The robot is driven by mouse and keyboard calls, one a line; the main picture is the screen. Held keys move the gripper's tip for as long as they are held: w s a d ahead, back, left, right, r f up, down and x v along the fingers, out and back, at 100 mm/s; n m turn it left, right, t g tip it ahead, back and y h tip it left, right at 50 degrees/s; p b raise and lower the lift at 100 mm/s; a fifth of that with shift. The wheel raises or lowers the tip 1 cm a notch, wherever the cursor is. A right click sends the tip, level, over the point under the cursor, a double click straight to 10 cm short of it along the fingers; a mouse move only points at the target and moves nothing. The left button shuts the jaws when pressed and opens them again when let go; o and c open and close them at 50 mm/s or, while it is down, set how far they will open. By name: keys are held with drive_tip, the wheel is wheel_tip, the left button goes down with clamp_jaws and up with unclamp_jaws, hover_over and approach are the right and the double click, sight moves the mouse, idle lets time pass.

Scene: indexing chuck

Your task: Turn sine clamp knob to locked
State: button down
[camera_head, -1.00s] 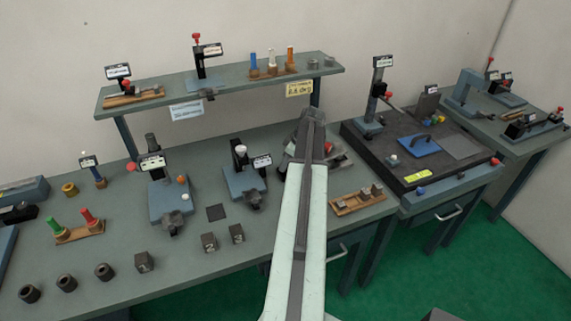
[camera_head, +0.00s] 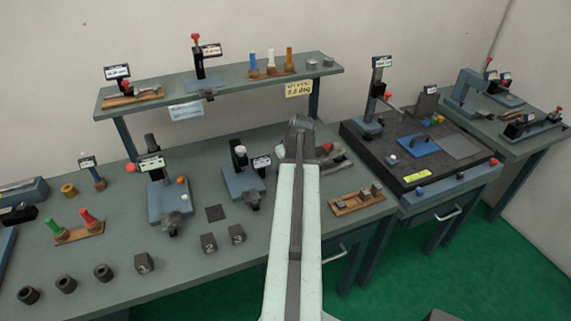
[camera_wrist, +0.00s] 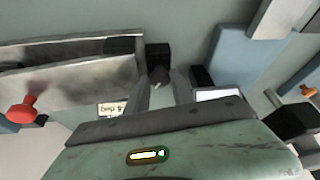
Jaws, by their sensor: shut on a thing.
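The sine fixture (camera_wrist: 75,62) is a pair of long grey metal plates at the left of the wrist view. In the head view the fixture (camera_head: 338,162) shows partly behind my arm, with a red ball knob (camera_head: 327,148). That red knob (camera_wrist: 22,112) is at the far left of the wrist view, away from my fingers. A dark knob (camera_wrist: 158,74) sits beside the end of the plates, below a black block. My gripper (camera_wrist: 165,85) is shut on this dark knob. Its setting cannot be read. My arm hides the gripper in the head view.
A blue-based fixture (camera_head: 240,185) with a dark front knob stands left of my arm. A wooden tray (camera_head: 345,210) with small blocks lies to the right. The raised shelf (camera_head: 225,83) runs behind. Several dark numbered blocks and bushings stand along the front left.

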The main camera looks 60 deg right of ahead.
drive_tip(key=m, duration=0.2)
drive_tip(key=m+g+h, duration=0.1)
drive_tip(key=m, duration=0.2)
drive_tip(key=shift+w+a+h, duration=0.15)
drive_tip(key=shift+h, duration=0.15)
drive_tip(key=shift+m+g+h, duration=0.4)
drive_tip(key=shift+m+g, duration=0.6)
drive_tip(key=shift+m, duration=1.4)
drive_tip(key=c, duration=1.4)
unclamp_jaws()
drive_tip(key=shift+o, duration=0.2)
drive_tip(key=shift+w+a+r, duration=0.1)
